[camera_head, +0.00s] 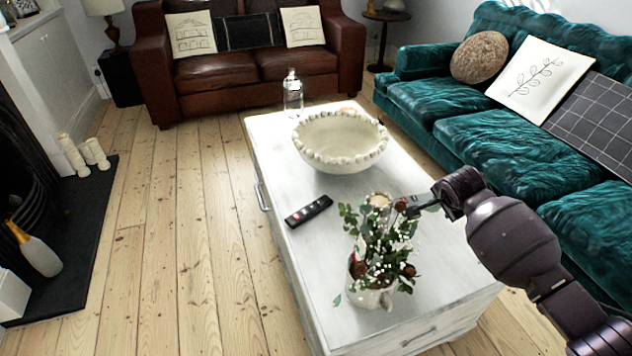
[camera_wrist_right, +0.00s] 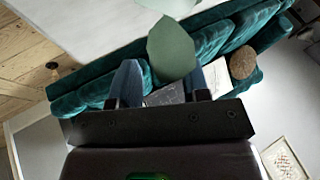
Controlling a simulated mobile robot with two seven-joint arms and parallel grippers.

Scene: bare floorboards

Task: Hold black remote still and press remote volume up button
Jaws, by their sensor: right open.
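The black remote (camera_head: 308,211) lies flat near the left edge of the white coffee table (camera_head: 330,258), with small buttons that are too small to tell apart. My right gripper (camera_head: 418,203) comes in from the right above the table, beside the plant and well to the right of the remote. In the right wrist view my gripper (camera_wrist_right: 170,78) has its two fingers apart with no remote between them; a green leaf shows in front of them. The remote does not show in the wrist view. My left gripper is not in view.
A beaded white bowl (camera_head: 340,150) and a glass bottle (camera_head: 292,97) stand behind. A teal sofa (camera_head: 490,140) lies right. Floorboards (camera_head: 200,230) left of the table are clear.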

